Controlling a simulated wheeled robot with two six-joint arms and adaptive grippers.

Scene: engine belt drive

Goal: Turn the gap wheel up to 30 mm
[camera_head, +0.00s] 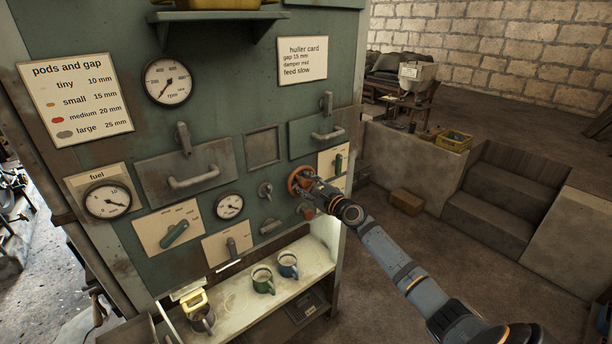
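An orange-red wheel (295,180) sits on the right part of the green machine panel (240,115); I take it to be the gap wheel. My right gripper (306,187) is at the wheel's right side, with its arm reaching in from the lower right. The gripper covers part of the wheel, and any scale or pointer for it cannot be read. The fingers are too small and hidden to tell if they grip the rim or only touch it. My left gripper is not in view.
A pods and gap card (80,98) and a huller card (303,61) reading gap 15 mm hang on the panel. Levers, gauges and drawer handles surround the wheel. A green mug (262,280) and a blue mug (288,265) stand on the shelf (235,304) below.

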